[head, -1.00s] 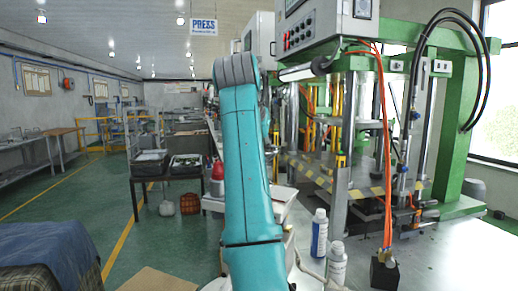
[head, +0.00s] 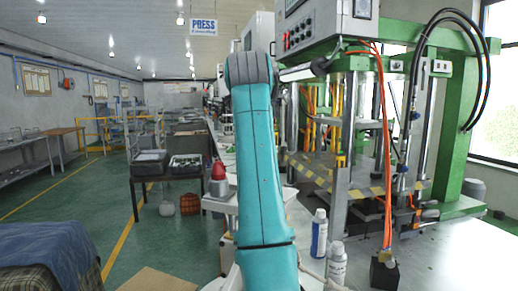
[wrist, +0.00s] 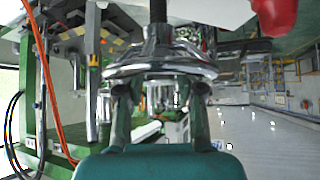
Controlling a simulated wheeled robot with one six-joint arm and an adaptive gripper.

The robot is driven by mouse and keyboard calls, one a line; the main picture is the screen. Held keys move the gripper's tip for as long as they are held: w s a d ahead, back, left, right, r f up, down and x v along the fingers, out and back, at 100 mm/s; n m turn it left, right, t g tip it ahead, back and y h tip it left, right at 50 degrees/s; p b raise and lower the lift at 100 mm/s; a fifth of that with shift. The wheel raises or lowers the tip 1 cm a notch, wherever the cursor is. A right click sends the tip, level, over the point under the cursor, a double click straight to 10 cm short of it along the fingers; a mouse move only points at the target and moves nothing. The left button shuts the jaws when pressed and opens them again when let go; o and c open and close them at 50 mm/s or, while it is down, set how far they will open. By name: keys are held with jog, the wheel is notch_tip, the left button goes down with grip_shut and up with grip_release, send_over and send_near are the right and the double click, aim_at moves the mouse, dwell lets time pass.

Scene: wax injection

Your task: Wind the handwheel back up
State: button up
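In the wrist view, the chrome handwheel (wrist: 160,66), seen nearly edge-on, sits on a dark vertical shaft in the picture's middle. My gripper (wrist: 161,88) faces it from below in that picture. Its two dark fingers stand apart, with their tips at the wheel's near edge. I cannot tell whether they press on the wheel or only stand by it. In the head view, my teal arm fills the middle. The handwheel and my gripper do not show there.
The green press (head: 455,110) with its control box stands at the right. A red-topped bottle (head: 218,180) stands behind my arm.

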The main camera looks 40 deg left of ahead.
jog(key=v, duration=0.7)
dwell(0.5)
